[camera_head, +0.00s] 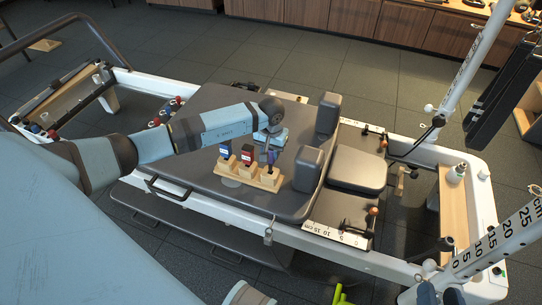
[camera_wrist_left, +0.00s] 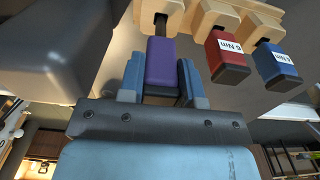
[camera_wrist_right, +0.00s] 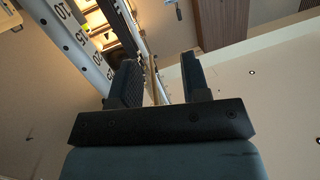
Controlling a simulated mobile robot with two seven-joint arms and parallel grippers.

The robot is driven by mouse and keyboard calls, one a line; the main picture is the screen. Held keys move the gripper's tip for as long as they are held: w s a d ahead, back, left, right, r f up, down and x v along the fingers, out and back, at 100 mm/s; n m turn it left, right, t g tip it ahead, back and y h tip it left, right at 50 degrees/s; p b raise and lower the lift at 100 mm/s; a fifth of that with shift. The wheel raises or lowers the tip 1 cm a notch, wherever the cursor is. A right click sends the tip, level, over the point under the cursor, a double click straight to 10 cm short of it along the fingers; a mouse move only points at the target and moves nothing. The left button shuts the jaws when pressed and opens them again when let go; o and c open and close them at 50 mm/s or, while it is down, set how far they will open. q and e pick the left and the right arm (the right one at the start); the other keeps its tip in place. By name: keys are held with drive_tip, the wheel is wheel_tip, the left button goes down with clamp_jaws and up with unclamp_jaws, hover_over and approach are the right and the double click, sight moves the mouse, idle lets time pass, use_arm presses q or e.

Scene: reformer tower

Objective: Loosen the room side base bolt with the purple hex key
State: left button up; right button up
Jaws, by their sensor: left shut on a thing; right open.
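The purple hex key (camera_wrist_left: 161,62) stands upright in a wooden holder (camera_wrist_left: 213,15), its shaft reaching into the block. My left gripper (camera_wrist_left: 160,78) is shut on its purple handle. In the head view the left gripper (camera_head: 270,142) is over the right end of the holder, and the purple handle (camera_head: 271,157) shows just below it. My right gripper (camera_wrist_right: 160,78) is open and empty in its wrist view, near a white upright with a number scale (camera_wrist_right: 78,28). I cannot make out the room side base bolt for sure.
A red-handled key (camera_head: 247,154) and a blue-handled key (camera_head: 225,150) stand left of the purple one in the holder. The holder rests on the grey carriage (camera_head: 205,180), close to the shoulder rests (camera_head: 308,168). White tower uprights (camera_head: 506,236) stand at the right end.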

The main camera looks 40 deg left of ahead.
use_arm(q)
wheel_tip(320, 180, up, 16)
drive_tip(key=p, duration=0.2)
drive_tip(key=shift+p, duration=0.35)
use_arm(e)
wheel_tip(320, 180, down, 6)
drive_tip(key=s+d+g+h, duration=0.2)
drive_tip(key=g, duration=0.1)
drive_tip(key=shift+s+d, duration=0.2)
drive_tip(key=shift+d, duration=0.2)
drive_tip(key=shift+w, duration=0.1)
use_arm(q)
drive_tip(key=shift+o, duration=0.9)
drive_tip(key=shift+d, duration=0.1)
clamp_jaws()
use_arm(e)
drive_tip(key=shift+d, duration=0.1)
